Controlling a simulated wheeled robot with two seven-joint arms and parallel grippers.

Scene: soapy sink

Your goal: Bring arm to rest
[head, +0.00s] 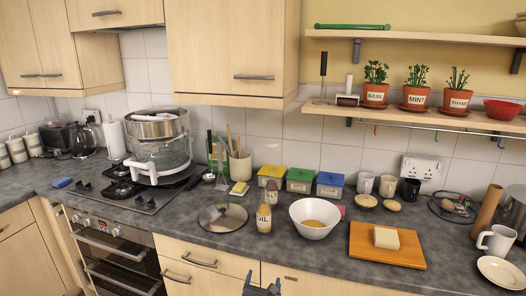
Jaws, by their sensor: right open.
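My right gripper (262,286) shows at the bottom edge of the head view, in front of the counter's front edge. Only its dark tips show; the rest is cut off by the frame. Its jaws are open, and I see nothing held between them. The worktop (190,265) lies beyond it. My left gripper is not in view.
A white bowl (314,217), an oil bottle (264,219) and a round lid (222,217) stand nearest beyond the gripper. A wooden board (385,258) with a pale block (386,238) lies to the right. A steamer (160,146) stands on the hob.

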